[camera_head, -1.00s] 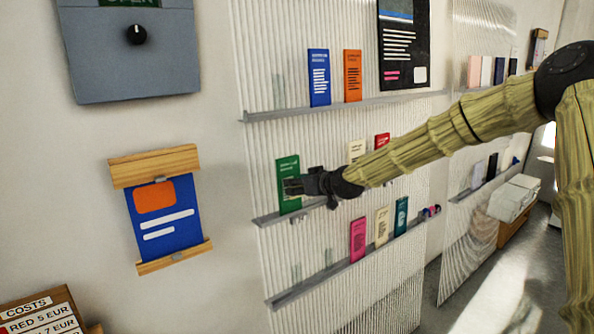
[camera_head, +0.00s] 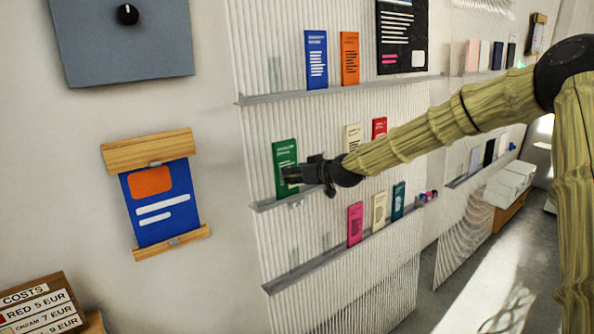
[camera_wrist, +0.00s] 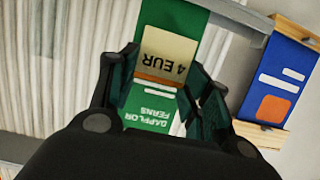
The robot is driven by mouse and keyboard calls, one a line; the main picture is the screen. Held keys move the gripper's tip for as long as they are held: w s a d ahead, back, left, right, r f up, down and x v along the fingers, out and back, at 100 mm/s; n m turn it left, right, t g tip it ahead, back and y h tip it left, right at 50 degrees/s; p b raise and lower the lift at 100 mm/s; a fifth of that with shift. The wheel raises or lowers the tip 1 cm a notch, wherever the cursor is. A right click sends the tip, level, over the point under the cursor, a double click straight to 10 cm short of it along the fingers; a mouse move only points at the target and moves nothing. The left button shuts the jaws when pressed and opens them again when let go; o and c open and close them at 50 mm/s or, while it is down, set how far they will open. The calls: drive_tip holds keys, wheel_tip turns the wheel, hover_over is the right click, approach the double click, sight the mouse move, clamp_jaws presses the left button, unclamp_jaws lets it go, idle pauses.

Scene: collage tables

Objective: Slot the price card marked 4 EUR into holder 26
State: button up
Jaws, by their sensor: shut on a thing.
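The price card (camera_wrist: 168,55) marked 4 EUR is a small cream card with an orange band. It appears upside down in the wrist view, between the fingers. My gripper (camera_wrist: 163,80) is shut on it. In the head view my gripper (camera_head: 292,175) is in front of the lower part of a green booklet (camera_head: 286,151), just above the middle shelf's edge; the card cannot be made out there. A small pale piece (camera_head: 296,204) sits on the shelf edge below the booklet. No number 26 can be read, so I cannot tell which holder it is.
The middle shelf (camera_head: 262,206) runs along a ribbed wall panel. Pink, cream and teal booklets stand on the lower shelf (camera_head: 295,276). A blue poster (camera_head: 160,230) with wooden bars hangs at left. A COSTS board (camera_head: 40,306) stands at lower left.

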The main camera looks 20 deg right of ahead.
sight(296, 185)
drive_tip(key=shift+s+f+b, duration=0.2)
drive_tip(key=shift+f+b, duration=0.4)
drive_tip(key=shift+f, duration=1.45)
drive_tip(key=shift+s, duration=0.1)
drive_tip(key=shift+b, duration=0.3)
drive_tip(key=shift+f+b, duration=0.45)
drive_tip(key=shift+f, duration=0.15)
drive_tip(key=shift+f, duration=0.2)
drive_tip(key=shift+s+f+b, duration=0.1)
drive_tip(key=shift+f+b, duration=0.3)
drive_tip(key=shift+b, duration=0.15)
drive_tip(key=o, duration=1.2)
drive_tip(key=shift+c, duration=0.2)
